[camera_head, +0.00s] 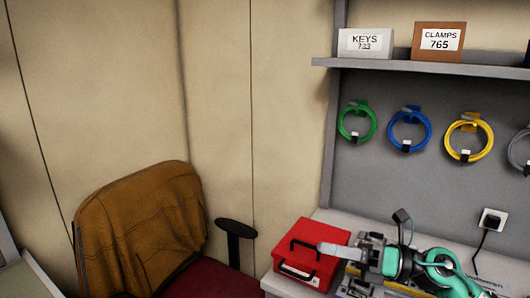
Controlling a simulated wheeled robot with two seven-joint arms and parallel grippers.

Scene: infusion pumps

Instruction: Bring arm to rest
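My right arm shows at the lower right, with teal and grey links. My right gripper (342,254) is at its left end, pointing left, with a grey finger-like bar overlapping the red box in the picture. I cannot make out both fingertips clearly or see anything held in them. Whether the gripper touches the box or is above it is unclear. My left gripper is not in view.
A red box (313,240) with dark handles sits on the bench (280,284). A chair with a brown jacket (140,225) stands left. Above are a shelf (400,67) with KEYS (366,42) and CLAMPS (438,41) boxes, and hanging coils (409,130). A wall socket (492,220) is right.

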